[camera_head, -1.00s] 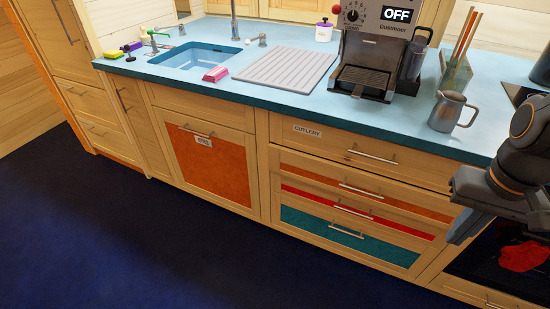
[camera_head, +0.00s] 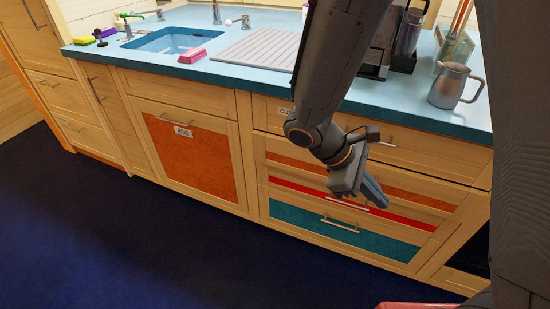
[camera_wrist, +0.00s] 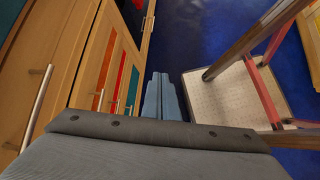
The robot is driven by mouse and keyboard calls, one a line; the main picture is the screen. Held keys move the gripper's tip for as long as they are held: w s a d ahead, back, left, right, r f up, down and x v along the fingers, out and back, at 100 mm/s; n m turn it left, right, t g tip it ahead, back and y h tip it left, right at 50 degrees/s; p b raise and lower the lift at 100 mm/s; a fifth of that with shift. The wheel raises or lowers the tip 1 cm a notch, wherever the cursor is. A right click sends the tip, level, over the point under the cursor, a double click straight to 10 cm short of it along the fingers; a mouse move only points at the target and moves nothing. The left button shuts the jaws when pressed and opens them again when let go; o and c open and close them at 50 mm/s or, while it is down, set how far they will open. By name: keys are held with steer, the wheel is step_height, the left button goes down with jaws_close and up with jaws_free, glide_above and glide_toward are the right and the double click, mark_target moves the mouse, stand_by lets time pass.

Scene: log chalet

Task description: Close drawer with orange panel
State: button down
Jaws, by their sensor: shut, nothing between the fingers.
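The drawer with the orange panel (camera_head: 295,162) is second from the top in the drawer stack, under the cutlery drawer and above the red one. My arm hides its middle. In the wrist view its orange strip (camera_wrist: 103,75) lies left of my fingers. I cannot tell how far it stands out, if at all. My gripper (camera_head: 374,192) is shut and empty in front of the stack, over the orange and red drawers in the picture. In the wrist view its fingers (camera_wrist: 160,95) point along the drawer fronts, with no contact seen.
The red-panel drawer (camera_head: 283,187) and teal-panel drawer (camera_head: 300,219) are below. An orange front labelled bins (camera_head: 190,160) is left of the stack. A metal jug (camera_head: 453,86) stands on the counter (camera_head: 235,78). A chair-like piece (camera_wrist: 235,90) stands right of my fingers.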

steer(key=w+a+f+n+t+h+b, duration=0.3)
steer(key=w+a+f+n+t+b, duration=0.15)
steer(key=w+a+n+t, duration=0.35)
steer(key=n+t+y+b, duration=0.6)
steer(key=n+t, duration=0.4)
steer(key=n, duration=0.1)
glide_toward(280, 141)
steer(key=x, duration=0.6)
steer(key=shift+w+d+f, duration=0.15)
steer(key=shift+w+d, duration=0.05)
steer(key=x, duration=0.2)
steer(key=shift+w+b, duration=0.25)
steer(key=shift+b, duration=0.05)
steer(key=shift+a, duration=0.1)
